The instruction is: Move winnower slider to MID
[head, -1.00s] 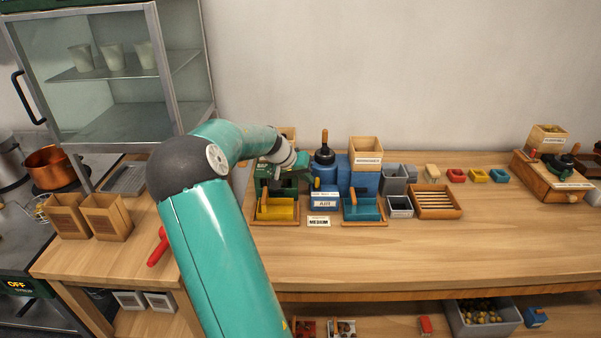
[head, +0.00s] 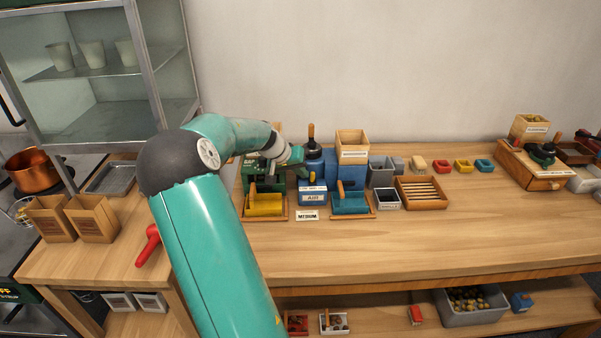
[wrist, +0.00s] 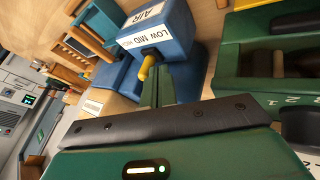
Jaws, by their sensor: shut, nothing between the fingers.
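The winnower (head: 333,166) is the blue machine on the bench in the head view, with a box marked AIR (head: 313,199) at its front. In the wrist view this blue box (wrist: 178,28) carries a white label (wrist: 146,37) reading LOW, MID and a less clear third word. The yellow slider knob (wrist: 148,66) sticks out below the label; its exact setting cannot be told. My gripper (head: 303,173) is shut and empty, just above the AIR box. In the wrist view its green fingers (wrist: 157,88) reach the knob's tip, close beside or touching it.
A green machine with a yellow tray (head: 264,205) stands left of the winnower. A blue tray (head: 350,203) sits to the right of the AIR box. A MEDIUM card (head: 307,215) lies in front. The bench front (head: 400,245) is clear.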

